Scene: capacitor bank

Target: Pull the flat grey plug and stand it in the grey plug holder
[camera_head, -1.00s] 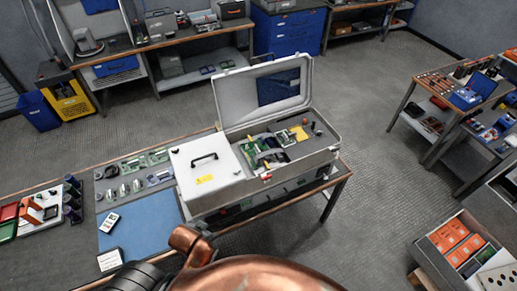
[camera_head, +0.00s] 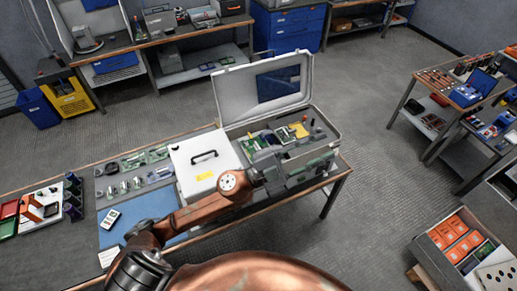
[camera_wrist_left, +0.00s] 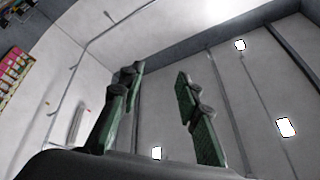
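An open grey case (camera_head: 333,139) stands on the workbench with its lid raised. It holds green boards (camera_head: 262,141) and small parts, with a yellow piece (camera_head: 300,130) among them. I cannot make out the flat grey plug or the grey plug holder for certain at this size. My left gripper (camera_head: 318,164) is at the front right side of the case, partly over its front wall. In the left wrist view its two green-padded fingers (camera_wrist_left: 160,75) stand apart with nothing between them. My right gripper is not in view.
A white cover with a black handle (camera_head: 203,172) fills the case's left part. A blue mat (camera_head: 150,207), a handheld meter (camera_head: 110,218) and a parts tray (camera_head: 121,186) lie left. An orange-filled drawer (camera_head: 440,240) is at lower right.

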